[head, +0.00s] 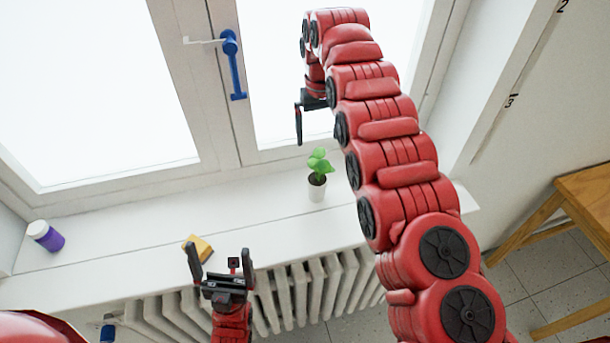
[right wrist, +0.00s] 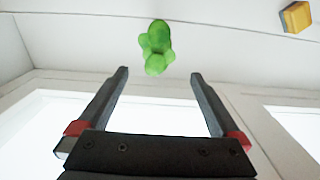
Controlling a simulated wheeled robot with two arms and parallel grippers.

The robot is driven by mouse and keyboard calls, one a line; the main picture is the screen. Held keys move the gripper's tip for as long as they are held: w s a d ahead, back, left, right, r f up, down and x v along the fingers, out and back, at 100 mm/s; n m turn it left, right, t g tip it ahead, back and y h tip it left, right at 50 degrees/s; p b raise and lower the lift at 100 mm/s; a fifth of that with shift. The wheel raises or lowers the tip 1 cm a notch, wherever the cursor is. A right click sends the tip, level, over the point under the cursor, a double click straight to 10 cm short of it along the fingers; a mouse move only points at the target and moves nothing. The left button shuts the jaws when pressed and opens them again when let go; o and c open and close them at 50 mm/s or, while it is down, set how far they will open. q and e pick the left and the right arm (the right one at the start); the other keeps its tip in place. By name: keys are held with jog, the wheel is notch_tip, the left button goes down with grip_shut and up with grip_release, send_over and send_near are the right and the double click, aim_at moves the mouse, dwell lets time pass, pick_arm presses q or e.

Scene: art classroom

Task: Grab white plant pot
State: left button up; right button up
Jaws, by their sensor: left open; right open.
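The white plant pot (head: 317,191) stands upright on the white window sill and holds a small green plant (head: 319,165). In the right wrist view the plant's leaves (right wrist: 156,47) show beyond and between the fingertips, and the pot itself is hidden under them. My right gripper (head: 299,140) is raised above and to the left of the plant, in front of the window. It is open and empty, and it also shows in the right wrist view (right wrist: 159,75). My left gripper (head: 221,265) is open and empty at the sill's front edge, left of the pot.
A yellow sponge-like block (head: 199,249) lies on the sill just behind my left gripper. A purple and white bottle (head: 46,236) lies at the sill's left end. A radiator (head: 300,292) is below the sill. A wooden table (head: 590,195) stands at the right.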

aim_at(319, 163)
jog(key=f+b, duration=0.5)
jog(key=shift+s+d+f, duration=0.25)
jog(key=shift+s+d, duration=0.1)
jog(key=shift+s, duration=0.05)
jog(key=f+b, duration=0.2)
jog(key=b, duration=0.1)
jog(key=shift+w+a+f, duration=0.15)
jog(key=shift+a+f, duration=0.05)
jog(key=shift+f, duration=0.15)
jog(key=shift+a+f+p, duration=0.1)
jog(key=shift+f+p, duration=0.35)
jog(key=shift+f, duration=0.4)
jog(key=shift+d+f+p, duration=0.2)
jog(key=shift+f+p, duration=0.35)
jog(key=shift+f, duration=0.4)
jog(key=shift+f+p, duration=0.3)
jog(key=shift+p, duration=0.2)
notch_tip(319, 163, down, 5)
jog(key=shift+r+p, duration=0.2)
jog(key=shift+p, duration=1.05)
jog(key=shift+a, duration=0.1)
grip_shut()
